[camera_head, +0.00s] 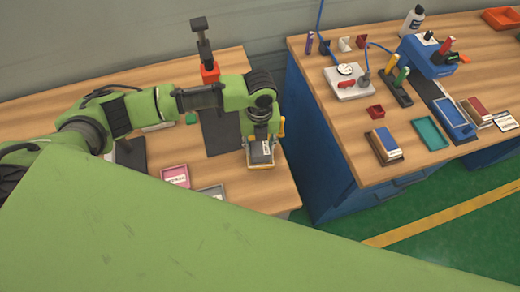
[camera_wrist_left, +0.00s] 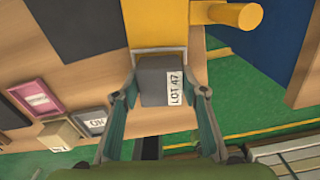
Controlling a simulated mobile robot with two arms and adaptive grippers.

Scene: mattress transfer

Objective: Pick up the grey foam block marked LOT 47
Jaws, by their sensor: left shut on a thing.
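The grey foam block (camera_wrist_left: 153,78) shows in the left wrist view with its white "LOT 47" label facing the camera. My left gripper (camera_wrist_left: 161,92) has one finger on each side of it and is shut on it. In the head view, my left gripper (camera_head: 261,136) points down over the right end of the left table, with the block (camera_head: 258,153) partly hidden below it. A yellow fixture (camera_wrist_left: 158,25) with a round peg stands just beyond the block. I cannot tell whether the block is clear of the surface below it. My right gripper is not in view.
A pink tray (camera_head: 175,177) and a grey labelled tray (camera_head: 211,192) lie left of the gripper. A dark mat (camera_head: 222,135) lies behind them. A red-based stand (camera_head: 209,72) is at the back. The blue workbench (camera_head: 330,160) stands right, across a gap.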

